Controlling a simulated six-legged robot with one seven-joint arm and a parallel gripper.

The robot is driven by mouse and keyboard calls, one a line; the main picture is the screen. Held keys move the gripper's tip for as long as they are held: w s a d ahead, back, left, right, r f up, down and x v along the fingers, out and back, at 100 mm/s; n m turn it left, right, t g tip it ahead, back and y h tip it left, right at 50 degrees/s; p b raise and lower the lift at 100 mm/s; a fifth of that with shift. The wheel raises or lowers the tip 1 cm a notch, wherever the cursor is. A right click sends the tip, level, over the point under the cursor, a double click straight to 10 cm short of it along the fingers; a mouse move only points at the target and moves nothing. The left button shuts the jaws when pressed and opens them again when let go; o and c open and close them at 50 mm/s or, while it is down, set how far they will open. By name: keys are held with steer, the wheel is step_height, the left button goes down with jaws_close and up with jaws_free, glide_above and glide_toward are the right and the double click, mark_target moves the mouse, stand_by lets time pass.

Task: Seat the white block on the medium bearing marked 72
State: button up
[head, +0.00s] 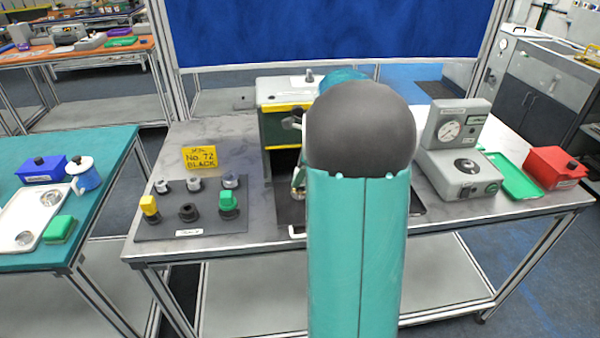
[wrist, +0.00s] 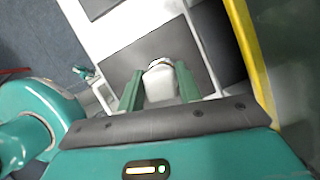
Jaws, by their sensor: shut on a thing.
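My gripper (wrist: 159,68) shows in the wrist view, its two green fingers shut on the white block (wrist: 160,84). The block sits between the fingers, above a dark grey surface with pale edges. In the head view my own arm hides the gripper and block. The bearing board (head: 160,230) lies on the left of the grey table. Its front row has a yellow block (head: 149,204), an uncovered black bearing (head: 188,212) and a green block (head: 228,200). Marks on the bearings are too small to read.
A yellow sign reading "No. 72 BLACK" (head: 200,157) stands behind the board, near several metal parts (head: 194,184). A green-and-yellow open-fronted machine (head: 280,122) stands mid-table, partly behind my arm. A dial gauge unit (head: 458,170), green tray (head: 514,178) and red box (head: 555,167) are right.

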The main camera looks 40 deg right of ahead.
steer(key=shift+f, duration=1.05)
stand_by(0.7)
steer(key=o, duration=1.5)
steer(key=shift+r, duration=3.75)
